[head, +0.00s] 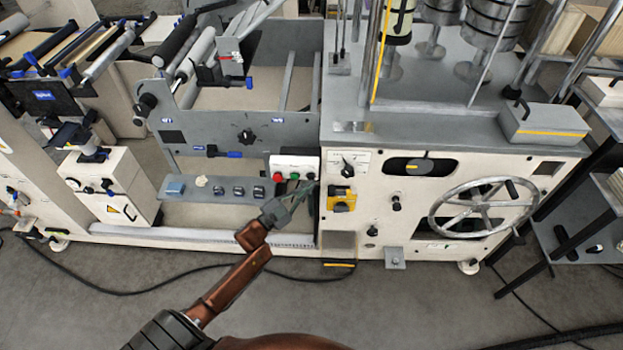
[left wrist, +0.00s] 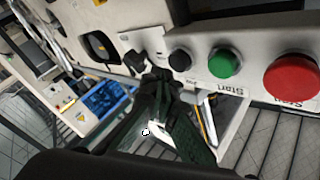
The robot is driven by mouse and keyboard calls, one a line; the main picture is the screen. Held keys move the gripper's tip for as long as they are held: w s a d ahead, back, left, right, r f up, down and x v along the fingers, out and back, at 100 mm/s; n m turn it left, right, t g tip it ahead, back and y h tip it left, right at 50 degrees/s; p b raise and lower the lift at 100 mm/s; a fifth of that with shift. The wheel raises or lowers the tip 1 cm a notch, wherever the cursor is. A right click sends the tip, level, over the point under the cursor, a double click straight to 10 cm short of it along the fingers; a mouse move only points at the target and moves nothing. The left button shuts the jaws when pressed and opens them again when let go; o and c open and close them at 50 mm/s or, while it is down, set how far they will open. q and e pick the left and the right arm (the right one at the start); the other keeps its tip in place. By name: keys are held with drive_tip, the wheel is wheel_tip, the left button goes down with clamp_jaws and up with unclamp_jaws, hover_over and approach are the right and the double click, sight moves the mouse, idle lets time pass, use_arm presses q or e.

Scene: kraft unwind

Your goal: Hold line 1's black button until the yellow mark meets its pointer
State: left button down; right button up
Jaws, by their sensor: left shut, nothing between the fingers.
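Line 1's button box (head: 283,163) carries a red, a green and a black button in a row. The black button (head: 311,176) is at its right end. In the left wrist view the black button (left wrist: 180,61) is left of the green one. My left gripper (head: 313,184) is shut and empty, its tips just below and beside the black button. The fingers (left wrist: 160,78) end close to it; I cannot tell whether they touch it. A yellow mark (head: 412,167) shows on a grey round part in the dark oval window to the right. Its pointer is too small to tell. My right gripper is out of view.
Close right of the box are a black rotary knob (head: 347,169) and a yellow switch (head: 341,199). A spoked handwheel (head: 483,207) stands out farther right. A grey shelf (head: 215,190) with small items lies below left. The floor in front is open, with cables.

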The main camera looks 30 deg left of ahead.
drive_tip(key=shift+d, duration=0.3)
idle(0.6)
use_arm(q)
drive_tip(key=shift+w+a, duration=0.2)
drive_tip(key=shift+w, duration=0.1)
idle(0.3)
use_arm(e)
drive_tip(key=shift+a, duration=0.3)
use_arm(q)
drive_tip(key=shift+w+a, duration=0.15)
drive_tip(key=shift+w, duration=0.1)
drive_tip(key=shift+w+a, duration=0.1)
drive_tip(key=shift+w, duration=0.1)
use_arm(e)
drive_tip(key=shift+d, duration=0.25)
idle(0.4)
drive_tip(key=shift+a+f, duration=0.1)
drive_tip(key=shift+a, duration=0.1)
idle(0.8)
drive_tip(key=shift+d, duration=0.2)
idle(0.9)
